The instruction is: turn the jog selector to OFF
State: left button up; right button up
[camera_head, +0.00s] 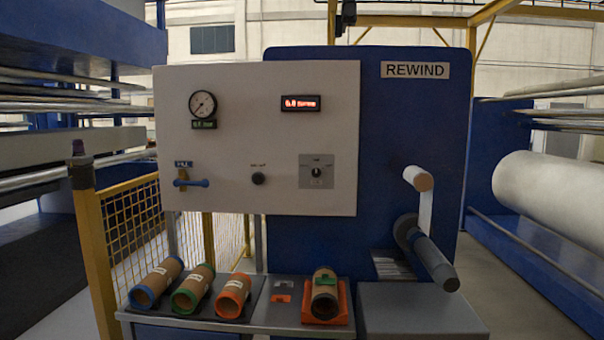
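The selector (316,172) is a small dark knob on a grey square plate, on the right lower part of the white control panel (255,110). Its pointer looks roughly upright, but the labels around it are too small to read. No gripper is in view, and nothing touches the selector.
The panel also bears a gauge (203,104), a red display (300,103), a black knob (258,178) and a blue valve handle (190,183). Below, several cardboard cores lie on a bench (420,305). A spindle (432,260) juts out at right. A yellow fence (130,215) stands left.

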aim_at(316, 172)
jog(key=u, duration=1.7)
jog(key=l+u, duration=0.15)
jog(key=l, duration=0.3)
jog(key=k+l+u, duration=0.15)
jog(key=l, duration=0.3)
jog(key=k+l+u, duration=0.1)
jog(key=l, duration=0.35)
jog(key=k+l+u, duration=0.15)
jog(key=l, duration=0.3)
jog(key=k+l+u, duration=0.15)
jog(key=l, duration=0.25)
jog(key=k+l, duration=0.15)
jog(key=l, duration=0.25)
jog(key=k+l, duration=0.1)
jog(key=l, duration=0.35)
jog(key=k+l, duration=0.15)
jog(key=l, duration=0.25)
jog(key=k+l, duration=0.15)
jog(key=l, duration=0.3)
jog(key=k+l, duration=0.1)
jog(key=l, duration=0.3)
jog(key=k+l, duration=0.15)
jog(key=l, duration=0.3)
jog(key=k+l, duration=0.15)
jog(key=l, duration=0.25)
